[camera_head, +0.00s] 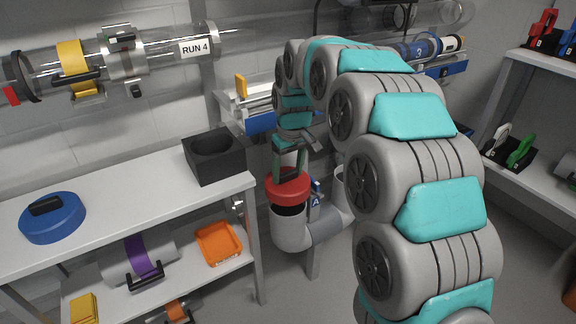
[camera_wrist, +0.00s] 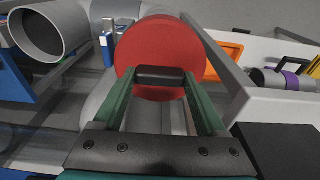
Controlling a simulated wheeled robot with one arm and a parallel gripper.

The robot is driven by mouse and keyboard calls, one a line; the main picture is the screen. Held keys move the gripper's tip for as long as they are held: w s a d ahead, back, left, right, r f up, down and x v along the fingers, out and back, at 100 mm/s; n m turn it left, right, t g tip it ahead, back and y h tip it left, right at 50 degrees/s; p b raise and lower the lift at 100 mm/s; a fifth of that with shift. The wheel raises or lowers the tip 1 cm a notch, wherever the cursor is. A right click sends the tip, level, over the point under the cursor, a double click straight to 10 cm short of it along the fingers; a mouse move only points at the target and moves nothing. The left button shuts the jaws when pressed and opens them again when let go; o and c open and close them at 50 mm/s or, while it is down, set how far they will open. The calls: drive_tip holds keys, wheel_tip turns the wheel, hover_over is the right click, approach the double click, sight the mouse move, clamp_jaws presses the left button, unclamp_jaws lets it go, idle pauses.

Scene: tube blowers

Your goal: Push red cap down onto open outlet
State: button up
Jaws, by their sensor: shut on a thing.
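The red cap (camera_head: 289,184) is at the upright grey outlet (camera_head: 290,235), with a dark band showing between the cap and the outlet's grey body. I cannot tell whether the cap touches the rim. My gripper (camera_head: 290,172) comes down from above and is shut on the cap's black handle. In the wrist view, the green fingers of my gripper (camera_wrist: 160,78) sit on both sides of the handle, and the round red cap (camera_wrist: 163,45) fills the upper middle.
A white bench (camera_head: 100,205) stands left, with a black block (camera_head: 214,158) and a blue lid (camera_head: 52,218). An orange tray (camera_head: 219,244) lies on its lower shelf. Another grey pipe with an open end (camera_wrist: 45,33) is beside the outlet. A clear tube marked RUN 4 (camera_head: 170,45) runs behind.

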drive_tip(key=shift+f+b, duration=0.95)
drive_tip(key=shift+f, duration=2.9)
drive_tip(key=shift+f, duration=0.15)
drive_tip(key=o, duration=1.3)
drive_tip(key=shift+o, duration=0.2)
drive_tip(key=shift+s+d+r, duration=0.1)
drive_tip(key=shift+s+r, duration=0.05)
drive_tip(key=shift+r, duration=1.1)
drive_tip(key=shift+s+d+r, duration=0.1)
drive_tip(key=shift+r, duration=1.2)
drive_tip(key=shift+s+d+r, duration=0.1)
drive_tip(key=shift+s+r, duration=0.05)
drive_tip(key=shift+r, duration=1.1)
